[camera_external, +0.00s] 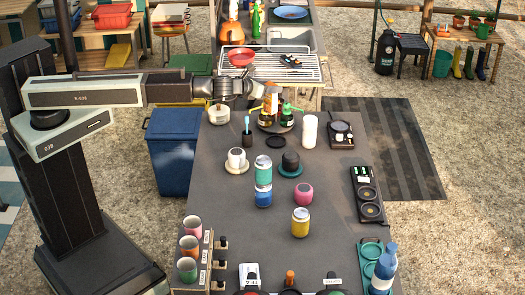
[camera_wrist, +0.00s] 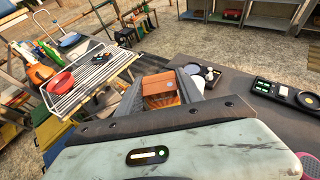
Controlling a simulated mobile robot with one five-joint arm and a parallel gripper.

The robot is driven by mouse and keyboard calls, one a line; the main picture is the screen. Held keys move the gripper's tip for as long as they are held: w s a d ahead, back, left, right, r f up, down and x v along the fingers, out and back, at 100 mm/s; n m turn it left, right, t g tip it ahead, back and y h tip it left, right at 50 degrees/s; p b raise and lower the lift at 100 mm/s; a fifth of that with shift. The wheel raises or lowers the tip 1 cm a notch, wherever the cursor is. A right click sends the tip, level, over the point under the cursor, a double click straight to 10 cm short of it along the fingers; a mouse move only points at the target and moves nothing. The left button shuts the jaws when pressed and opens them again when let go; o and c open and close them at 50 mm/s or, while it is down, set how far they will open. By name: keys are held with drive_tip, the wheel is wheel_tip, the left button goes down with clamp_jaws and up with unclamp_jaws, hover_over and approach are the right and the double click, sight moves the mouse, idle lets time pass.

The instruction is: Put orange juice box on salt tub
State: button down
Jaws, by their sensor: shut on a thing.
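The orange juice box (camera_wrist: 158,84) is between my gripper's fingers in the wrist view; its orange-brown top and a patterned side show. My gripper (camera_wrist: 162,92) is shut on it. In the external view my gripper (camera_external: 258,97) reaches over the back of the dark table, and the box (camera_external: 268,104) is a small orange patch at its tip, just above or among the dark bottles (camera_external: 267,118). I cannot tell whether it touches them. No label reads as salt; a squat cream lidded pot (camera_external: 219,115) may be the salt tub, but I cannot be sure.
A tall white cylinder (camera_external: 309,131) stands right of the bottles. Stacked cans (camera_external: 263,181), a yellow can (camera_external: 300,222), a pink pot (camera_external: 304,194) and cups on saucers crowd the middle. A grill rack (camera_external: 275,68) with a red bowl (camera_external: 241,57) lies behind. Bare table shows at the front middle.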

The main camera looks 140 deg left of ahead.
drive_tip(key=shift+s+a, duration=0.2)
drive_tip(key=shift+s, duration=0.1)
drive_tip(key=w+a+f+b, duration=0.1)
drive_tip(key=w+a, duration=0.8)
drive_tip(key=a, duration=0.3)
drive_tip(key=shift+a+f, duration=0.2)
drive_tip(key=f+b, duration=0.3)
drive_tip(key=b, duration=0.1)
drive_tip(key=shift+w+a+f, duration=0.2)
drive_tip(key=shift+f, duration=0.2)
drive_tip(key=c, duration=0.8)
unclamp_jaws()
drive_tip(key=shift+o, duration=0.2)
